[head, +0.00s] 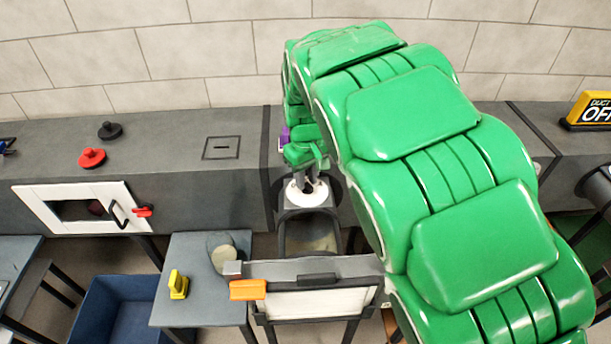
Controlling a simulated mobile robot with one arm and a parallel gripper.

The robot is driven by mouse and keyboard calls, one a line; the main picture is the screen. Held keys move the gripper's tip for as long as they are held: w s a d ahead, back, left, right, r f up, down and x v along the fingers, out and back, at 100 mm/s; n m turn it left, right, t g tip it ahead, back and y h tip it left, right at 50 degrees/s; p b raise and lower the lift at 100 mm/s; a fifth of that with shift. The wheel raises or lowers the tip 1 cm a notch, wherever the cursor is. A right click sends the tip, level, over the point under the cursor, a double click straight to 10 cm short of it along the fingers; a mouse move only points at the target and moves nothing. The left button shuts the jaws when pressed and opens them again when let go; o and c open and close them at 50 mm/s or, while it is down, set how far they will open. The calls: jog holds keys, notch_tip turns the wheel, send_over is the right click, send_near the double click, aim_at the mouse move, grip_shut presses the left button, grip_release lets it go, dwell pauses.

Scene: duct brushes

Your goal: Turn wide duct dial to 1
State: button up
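My green gripper (305,172) points down at the end of my large green arm, over the middle of the dark duct. Just below it is a white round dial-like piece (318,194) with a dark centre, on the duct's front side. The fingers overlap this piece, and I cannot tell whether they touch it or how far apart they are. No number or pointer on it is readable. A red knob (92,158) and a black knob (110,130) stand on the duct top at left. I cannot tell which part is the wide duct dial.
A yellow "OFF" sign (596,110) stands at far right. A small table (205,300) holds a yellow item (178,284). A blue bin (115,310) is beside it. My arm hides much of the right.

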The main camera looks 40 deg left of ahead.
jog(key=shift+o, duration=0.7)
jog(key=shift+a+r, duration=0.1)
notch_tip(320, 180, up, 7)
jog(key=shift+r, duration=0.3)
